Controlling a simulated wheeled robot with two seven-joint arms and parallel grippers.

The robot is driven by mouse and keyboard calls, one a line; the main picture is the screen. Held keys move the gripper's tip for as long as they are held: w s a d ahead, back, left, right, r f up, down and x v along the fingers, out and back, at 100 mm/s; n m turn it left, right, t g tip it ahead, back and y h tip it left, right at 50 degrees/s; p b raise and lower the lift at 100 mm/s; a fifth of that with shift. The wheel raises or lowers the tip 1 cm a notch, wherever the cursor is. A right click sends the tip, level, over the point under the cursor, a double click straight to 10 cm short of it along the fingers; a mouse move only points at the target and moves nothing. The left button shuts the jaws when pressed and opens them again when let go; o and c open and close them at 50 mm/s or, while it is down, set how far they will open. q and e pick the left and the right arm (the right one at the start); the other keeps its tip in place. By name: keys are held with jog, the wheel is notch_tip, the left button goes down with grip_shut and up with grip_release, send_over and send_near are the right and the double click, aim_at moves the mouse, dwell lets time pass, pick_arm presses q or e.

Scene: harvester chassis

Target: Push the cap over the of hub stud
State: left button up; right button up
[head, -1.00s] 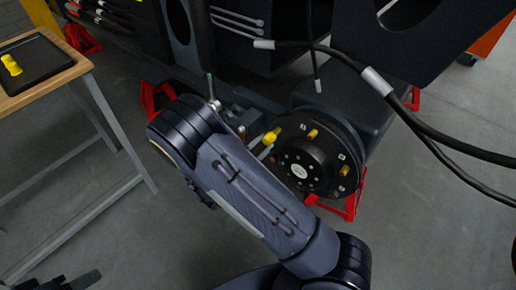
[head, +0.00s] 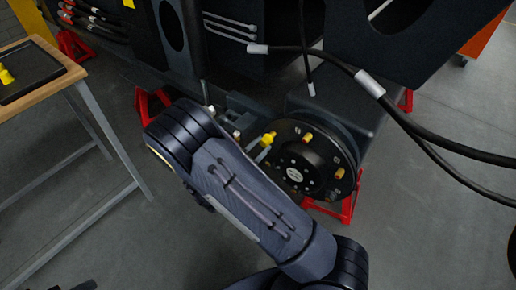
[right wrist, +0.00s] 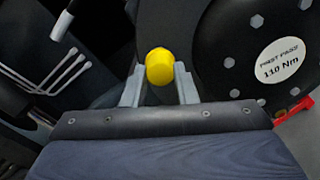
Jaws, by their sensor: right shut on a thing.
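A yellow cap (head: 267,139) is at the upper left edge of the round black hub (head: 297,171). My right gripper (head: 262,149) is shut on this cap. In the right wrist view the cap (right wrist: 160,66) sits between the two grey fingertips (right wrist: 159,82), its rounded end facing the camera. The hub (right wrist: 240,55) is just right of it there. Any stud behind the cap is hidden, so I cannot tell how far the cap is over it. Brass-coloured studs (head: 337,173) show elsewhere on the hub. My left gripper cannot be made out.
Another yellow cap (head: 6,76) stands on a black tray (head: 45,72) on the wooden table (head: 72,72) at left. Black hoses (head: 400,118) hang right of the hub. Red stands (head: 345,208) are under the chassis.

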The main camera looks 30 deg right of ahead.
jog(key=shift+x, duration=1.3)
jog(key=o, duration=0.8)
jog(key=shift+o, duration=0.2)
jog(key=shift+a, duration=0.1)
jog(key=shift+v, duration=2.45)
jog(key=p+v, duration=0.1)
jog(key=v, duration=0.6)
jog(key=shift+s+a, duration=0.2)
jog(key=shift+a, duration=0.15)
